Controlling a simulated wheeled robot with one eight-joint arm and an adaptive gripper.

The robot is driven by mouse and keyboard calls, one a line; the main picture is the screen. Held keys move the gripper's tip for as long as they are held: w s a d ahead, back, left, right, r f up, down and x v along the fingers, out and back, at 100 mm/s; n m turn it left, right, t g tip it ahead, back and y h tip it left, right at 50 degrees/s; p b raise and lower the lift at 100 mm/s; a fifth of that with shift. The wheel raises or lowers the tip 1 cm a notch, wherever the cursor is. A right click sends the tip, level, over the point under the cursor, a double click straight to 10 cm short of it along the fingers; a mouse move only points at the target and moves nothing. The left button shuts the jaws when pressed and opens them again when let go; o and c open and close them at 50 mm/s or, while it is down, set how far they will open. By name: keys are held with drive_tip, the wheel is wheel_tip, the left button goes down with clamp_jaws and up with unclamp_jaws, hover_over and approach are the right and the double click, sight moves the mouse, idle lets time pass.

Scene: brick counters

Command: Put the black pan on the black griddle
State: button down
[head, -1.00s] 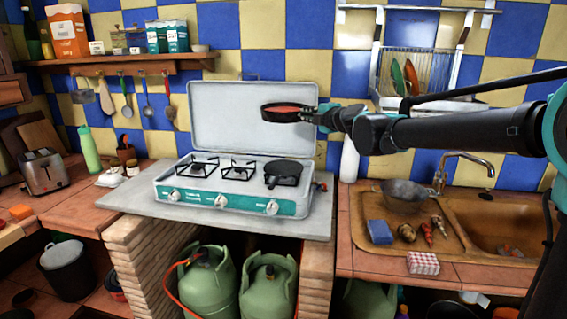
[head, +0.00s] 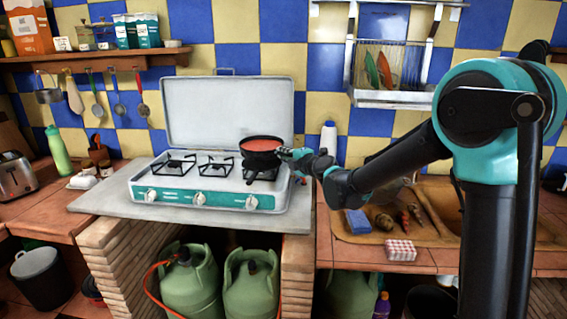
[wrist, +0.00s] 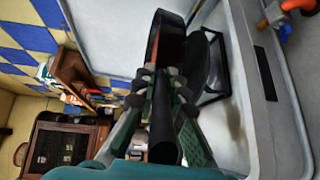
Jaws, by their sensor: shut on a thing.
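The black pan (head: 261,144), with a red inside, is over the right burner of the stove in the head view. My gripper (head: 286,153) is shut on its handle from the right. In the wrist view the pan (wrist: 168,36) is seen edge-on, with its handle (wrist: 164,135) between the fingers of my gripper (wrist: 162,85). The black griddle (wrist: 198,62) sits on the burner grate, close under the pan. I cannot tell whether pan and griddle touch.
The white and teal stove (head: 205,197) has an upright open lid (head: 228,105) behind the pan. Two left burners are bare. A white bottle (head: 328,140) stands right of the lid. A sink (head: 435,230) with a blue sponge (head: 358,222) lies further right.

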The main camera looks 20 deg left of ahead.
drive_tip(key=shift+f, duration=1.75)
drive_tip(key=c, duration=1.6)
unclamp_jaws()
drive_tip(key=shift+s+d+r, duration=0.2)
drive_tip(key=shift+d, duration=0.1)
drive_tip(key=v, duration=1.1)
drive_tip(key=shift+s+d, duration=0.1)
drive_tip(key=shift+s, duration=0.1)
